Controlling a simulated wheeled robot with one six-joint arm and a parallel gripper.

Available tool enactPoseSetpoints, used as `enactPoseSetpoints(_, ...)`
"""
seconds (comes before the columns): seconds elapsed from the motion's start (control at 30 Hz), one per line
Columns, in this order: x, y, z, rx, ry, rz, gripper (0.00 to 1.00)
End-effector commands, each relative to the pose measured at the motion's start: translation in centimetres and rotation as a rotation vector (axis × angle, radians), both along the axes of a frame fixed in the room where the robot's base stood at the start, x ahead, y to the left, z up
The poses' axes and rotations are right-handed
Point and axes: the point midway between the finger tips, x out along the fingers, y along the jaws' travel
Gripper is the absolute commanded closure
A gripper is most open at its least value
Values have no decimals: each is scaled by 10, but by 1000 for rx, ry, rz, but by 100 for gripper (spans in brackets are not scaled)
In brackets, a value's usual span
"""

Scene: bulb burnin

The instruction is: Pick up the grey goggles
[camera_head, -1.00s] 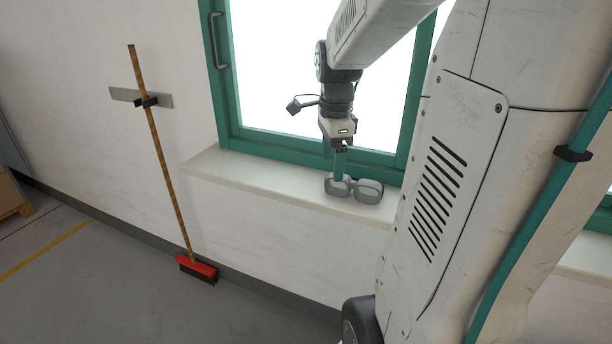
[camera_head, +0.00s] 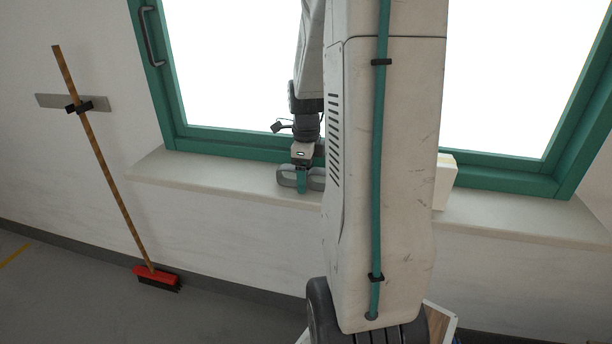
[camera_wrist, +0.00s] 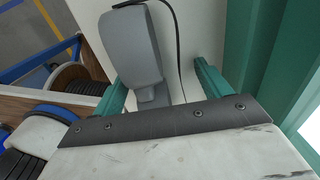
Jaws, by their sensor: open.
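The grey goggles (camera_head: 286,178) sit on the pale window sill (camera_head: 235,180), partly hidden by my gripper (camera_head: 302,180) and arm. My gripper is low at the goggles, with its teal fingers in front of their middle part. In the wrist view my gripper (camera_wrist: 160,82) is open, with the fingers spread apart. A rounded grey part of the goggles (camera_wrist: 135,45) reaches from the upper left into the space between the fingers, nearer the left finger. Whether either finger touches it, I cannot tell.
The green window frame (camera_head: 235,147) rises behind the sill. A cream block (camera_head: 445,180) stands on the sill to the right of my arm. A broom with a red head (camera_head: 156,277) leans on the wall at left. The sill left of the goggles is clear.

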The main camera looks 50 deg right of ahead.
Motion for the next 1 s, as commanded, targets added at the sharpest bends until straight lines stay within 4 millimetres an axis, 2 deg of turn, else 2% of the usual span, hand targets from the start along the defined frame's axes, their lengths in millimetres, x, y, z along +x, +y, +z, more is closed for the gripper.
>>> enactPoseSetpoints(0.17, 0, 0, 0, 0, 0, 0, 24)
enactPoseSetpoints(0.2, 0, 0, 0, 0, 0, 1, 26)
enactPoseSetpoints(0.37, 0, 0, 0, 0, 0, 1, 71)
enactPoseSetpoints(0.77, 0, 0, 3, -1, -1, 1, 72)
enactPoseSetpoints(1.0, 0, 0, 27, -2, -2, 1, 72)
